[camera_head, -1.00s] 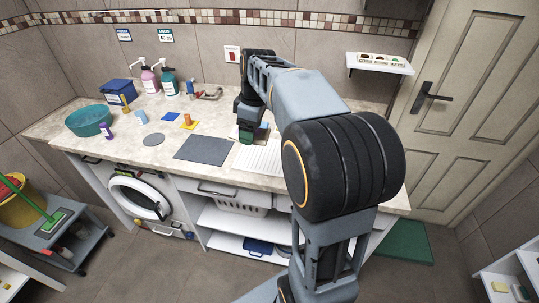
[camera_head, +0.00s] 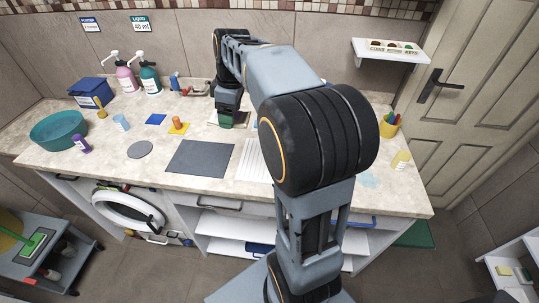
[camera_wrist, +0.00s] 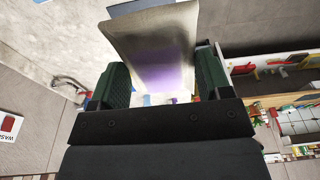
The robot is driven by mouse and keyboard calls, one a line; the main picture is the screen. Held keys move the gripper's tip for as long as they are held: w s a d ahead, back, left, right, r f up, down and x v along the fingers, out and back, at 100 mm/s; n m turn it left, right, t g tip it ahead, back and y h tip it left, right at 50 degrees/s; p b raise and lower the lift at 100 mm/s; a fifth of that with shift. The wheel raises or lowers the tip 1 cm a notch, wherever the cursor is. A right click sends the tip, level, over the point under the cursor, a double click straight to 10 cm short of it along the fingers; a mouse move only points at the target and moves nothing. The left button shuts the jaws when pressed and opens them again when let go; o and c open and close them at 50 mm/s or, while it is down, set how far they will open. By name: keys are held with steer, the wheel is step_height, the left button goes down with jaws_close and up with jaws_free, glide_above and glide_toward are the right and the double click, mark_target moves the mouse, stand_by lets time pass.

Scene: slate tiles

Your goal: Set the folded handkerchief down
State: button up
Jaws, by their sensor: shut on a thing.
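The folded handkerchief (camera_wrist: 155,42) is a pale beige-grey cloth with a purple patch, in the wrist view. It lies between the two green-padded fingers of my gripper (camera_wrist: 160,88), which is shut on it. In the head view my gripper (camera_head: 228,121) points down over the back part of the countertop, behind the dark grey mat. The handkerchief is hard to make out there, and I cannot tell whether it touches the counter.
A dark grey mat (camera_head: 200,158) and a white ribbed board (camera_head: 253,161) lie in front. A yellow pen cup (camera_head: 389,126) stands right. My arm hides part of the counter.

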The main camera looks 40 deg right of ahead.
steer(key=shift+s+f+b, duration=0.3)
steer(key=shift+s+f, duration=0.1)
steer(key=shift+f, duration=0.1)
step_height(320, 180, down, 8)
steer(key=b, duration=0.8)
steer(key=d+f, duration=0.2)
steer(key=d, duration=0.2)
steer(key=s+d+f, duration=0.1)
steer(key=d+f, duration=0.2)
steer(key=d, duration=0.1)
steer(key=s+d+f, duration=0.1)
steer(key=d+f, duration=0.2)
steer(key=d, duration=0.1)
steer(key=shift+s+d+f, duration=0.15)
steer(key=shift+s, duration=0.1)
steer(key=shift+d+f, duration=0.5)
steer(key=shift+f, duration=0.1)
steer(key=f, duration=0.3)
steer(key=shift+s+d, duration=0.1)
steer(key=shift+d, duration=0.2)
steer(key=shift+f, duration=0.4)
steer(key=shift+f, duration=0.15)
